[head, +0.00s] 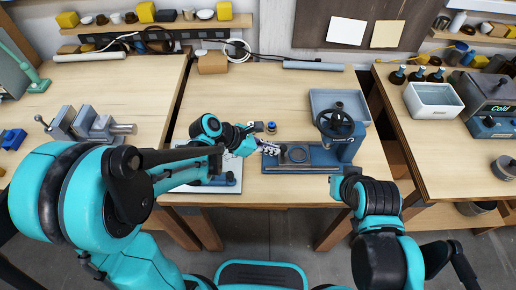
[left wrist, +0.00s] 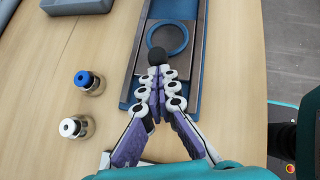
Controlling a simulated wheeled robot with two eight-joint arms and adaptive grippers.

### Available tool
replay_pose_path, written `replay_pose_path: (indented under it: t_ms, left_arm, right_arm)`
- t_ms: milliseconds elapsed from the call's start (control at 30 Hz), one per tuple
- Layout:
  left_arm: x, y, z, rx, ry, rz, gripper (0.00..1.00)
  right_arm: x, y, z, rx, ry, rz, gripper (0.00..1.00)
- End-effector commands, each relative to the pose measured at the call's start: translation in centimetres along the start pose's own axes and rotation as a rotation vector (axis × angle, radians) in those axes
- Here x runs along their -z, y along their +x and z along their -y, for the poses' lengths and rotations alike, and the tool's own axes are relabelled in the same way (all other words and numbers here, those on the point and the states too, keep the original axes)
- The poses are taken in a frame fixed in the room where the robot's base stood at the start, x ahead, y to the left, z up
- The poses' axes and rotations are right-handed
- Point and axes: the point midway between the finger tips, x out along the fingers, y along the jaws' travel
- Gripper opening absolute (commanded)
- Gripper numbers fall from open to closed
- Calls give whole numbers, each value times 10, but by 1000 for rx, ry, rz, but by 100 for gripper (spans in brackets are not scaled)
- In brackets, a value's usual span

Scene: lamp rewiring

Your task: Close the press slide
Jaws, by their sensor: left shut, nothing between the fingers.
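The press (head: 345,150) stands at the front of the middle table, with a dark handwheel (head: 336,121) above its blue base. Its slide, a grey plate with a blue ring (head: 297,154), lies in the base rails left of the press column. The ring also shows in the left wrist view (left wrist: 184,38). A black knob (left wrist: 157,56) is at the slide's near end in that view. My left gripper (head: 276,149) is shut and empty, its fingertips (left wrist: 160,72) right at the knob; whether they touch it I cannot tell. My right gripper is not in view.
Two small fittings, one blue-topped (left wrist: 86,82) and one white-topped (left wrist: 73,128), stand beside the press base. A grey tray (head: 318,96) is behind the press. The table's middle is mostly clear.

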Motion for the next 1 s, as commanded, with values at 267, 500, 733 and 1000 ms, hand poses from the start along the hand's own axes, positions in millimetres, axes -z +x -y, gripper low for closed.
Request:
replay_pose_path:
  t_ms: [267,500,733,1000]
  left_arm:
    - [-47,53,24,4,4,1,0]
    - [-58,64,29,1,1,2,0]
    - [-59,64,29,2,0,5,0]
    - [-51,56,23,1,-2,5,0]
  right_arm:
    - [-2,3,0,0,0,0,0]
    - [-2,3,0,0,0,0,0]
    - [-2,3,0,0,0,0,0]
    - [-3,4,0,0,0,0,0]
